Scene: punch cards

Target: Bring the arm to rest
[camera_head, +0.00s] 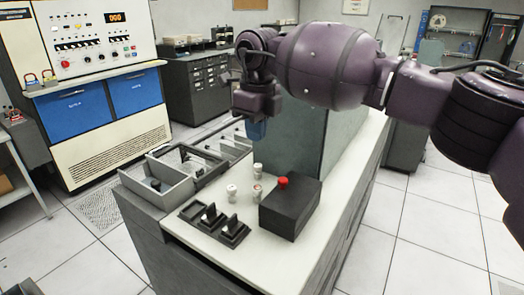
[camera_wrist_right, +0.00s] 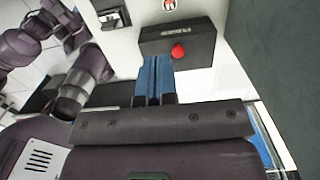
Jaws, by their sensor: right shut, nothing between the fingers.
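My right arm comes in from the right across the head view, raised over the grey counter (camera_head: 330,215). My right gripper (camera_head: 257,131) points down above the counter, in front of the tall grey-green block (camera_head: 303,140). In the right wrist view the two blue fingers (camera_wrist_right: 157,78) are side by side, shut and empty. Beyond their tips there is a black box (camera_wrist_right: 190,37) with a red button (camera_wrist_right: 178,52). No left gripper shows.
The black box also shows in the head view (camera_head: 292,211). Grey open bins (camera_head: 165,188) stand at the counter's left end. A control console (camera_head: 105,110) stands farther left.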

